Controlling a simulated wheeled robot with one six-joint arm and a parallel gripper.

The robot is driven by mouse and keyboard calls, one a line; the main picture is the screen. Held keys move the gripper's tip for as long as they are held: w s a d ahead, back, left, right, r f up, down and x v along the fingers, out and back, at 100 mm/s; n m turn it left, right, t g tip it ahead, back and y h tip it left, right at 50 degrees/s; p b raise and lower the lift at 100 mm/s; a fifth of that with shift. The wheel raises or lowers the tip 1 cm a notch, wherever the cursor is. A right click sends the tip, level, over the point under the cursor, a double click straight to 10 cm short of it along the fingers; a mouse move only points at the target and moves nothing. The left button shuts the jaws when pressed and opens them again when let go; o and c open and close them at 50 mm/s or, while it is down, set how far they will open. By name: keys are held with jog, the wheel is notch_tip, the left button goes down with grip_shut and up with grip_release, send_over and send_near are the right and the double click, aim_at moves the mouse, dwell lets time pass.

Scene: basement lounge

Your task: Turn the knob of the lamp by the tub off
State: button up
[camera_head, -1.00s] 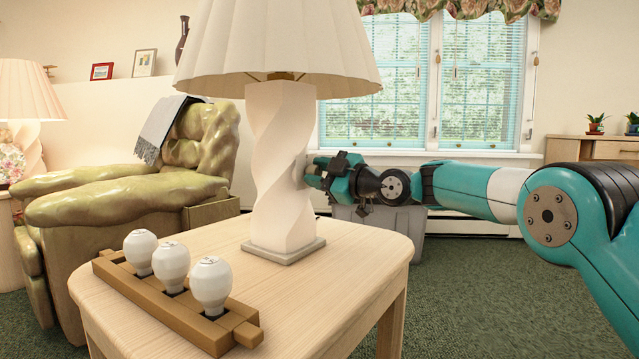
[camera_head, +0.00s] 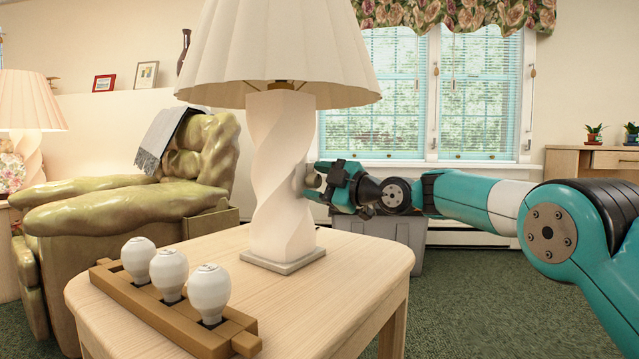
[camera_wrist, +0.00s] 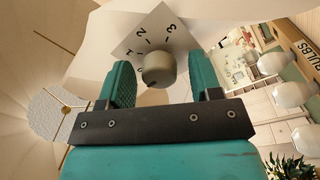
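A lamp (camera_head: 283,185) with a white twisted base and a pleated shade stands on the wooden table. A grey tub (camera_head: 402,232) is behind the table, to the right of the lamp. In the wrist view the lamp's round grey-beige knob (camera_wrist: 158,69) sits on a pale plate (camera_wrist: 178,37) marked 1, 2 and 3; other marks are partly hidden. My gripper (camera_head: 317,182) is at the right side of the lamp base. In the wrist view my gripper (camera_wrist: 161,76) is open, one finger either side of the knob, with gaps visible. I cannot tell the depth between fingertips and knob.
Several things are near: a rack (camera_head: 177,316) with three white bulbs (camera_head: 167,272) on the wooden table (camera_head: 350,268), a green armchair (camera_head: 110,205) behind at left, and another lamp (camera_head: 28,105) farther left. Green carpet (camera_head: 470,300) is clear at right.

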jog(key=shift+d, duration=0.1)
jog(key=p+v, duration=0.3)
jog(key=v, duration=1.4)
jog(key=shift+s, duration=0.15)
jog(key=s+a+r+m+g+h+p, duration=0.25)
jog(key=s+m+p, duration=0.2)
jog(key=s, duration=0.45)
jog(key=s+a+r+m+g+h+p, duration=0.1)
jog(key=s+m+g+h+p, duration=0.2)
jog(key=s+p, duration=0.35)
jog(key=s+d+f+m+g+h+p, duration=0.1)
jog(key=s+d+m+g+h+p, duration=0.25)
jog(key=s, duration=0.75)
jog(key=s+d+m+g+h+p, duration=0.1)
jog(key=s+d+m+h+p, duration=0.35)
jog(key=s, duration=0.75)
notch_tip(320, 180, up, 37)
jog(key=w+d+y+p, duration=0.1)
jog(key=p, duration=3.3)
jog(key=shift+w+m+t+p, duration=0.15)
jog(key=shift+m+t+p, duration=0.2)
jog(key=shift+m, duration=0.1)
